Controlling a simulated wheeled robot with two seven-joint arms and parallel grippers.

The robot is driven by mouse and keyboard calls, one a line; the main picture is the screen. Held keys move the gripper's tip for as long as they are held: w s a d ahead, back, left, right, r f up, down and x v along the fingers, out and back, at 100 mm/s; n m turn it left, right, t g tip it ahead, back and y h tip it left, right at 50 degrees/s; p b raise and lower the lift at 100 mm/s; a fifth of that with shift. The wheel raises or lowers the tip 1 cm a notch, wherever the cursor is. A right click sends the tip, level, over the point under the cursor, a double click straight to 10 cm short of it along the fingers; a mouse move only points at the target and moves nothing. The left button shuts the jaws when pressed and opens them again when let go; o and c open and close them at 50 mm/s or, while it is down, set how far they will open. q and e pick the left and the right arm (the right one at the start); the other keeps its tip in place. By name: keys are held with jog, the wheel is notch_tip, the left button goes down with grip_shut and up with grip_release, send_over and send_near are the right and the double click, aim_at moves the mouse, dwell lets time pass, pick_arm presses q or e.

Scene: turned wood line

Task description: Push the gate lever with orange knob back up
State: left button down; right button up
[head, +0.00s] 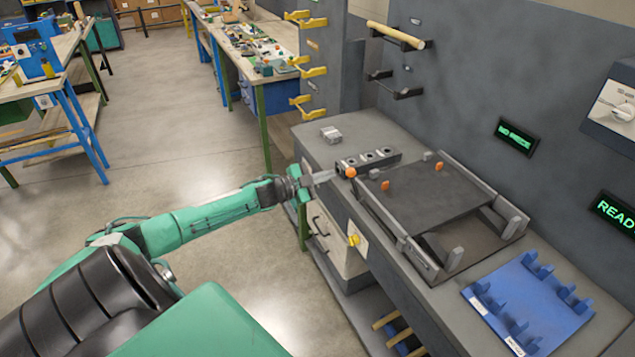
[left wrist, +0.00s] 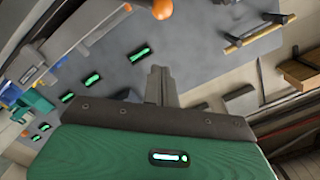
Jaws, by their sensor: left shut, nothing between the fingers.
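The lever's arm is hard to make out. In the left wrist view the orange knob (left wrist: 162,9) is at the top edge, beyond the fingertips, partly cut off. My left gripper (head: 328,176) is shut and empty, just left of the knob, with a small gap in the picture; I cannot tell if they touch. Its closed fingers (left wrist: 158,72) point up in the left wrist view. My right gripper is not in view.
A dark plate (head: 430,205) lies in the grey frame, with smaller orange pieces around it. A block with round holes (head: 368,160) stands behind the knob. A blue tray (head: 528,300) lies at the front right. A yellow button (head: 354,240) is on the bench front.

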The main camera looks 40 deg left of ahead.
pick_arm(q)
jog(key=v, duration=0.2)
jog(key=shift+s+r+b, duration=0.1)
jog(key=shift+s+b, duration=0.2)
jog(key=shift+s, duration=0.1)
dwell(0.4)
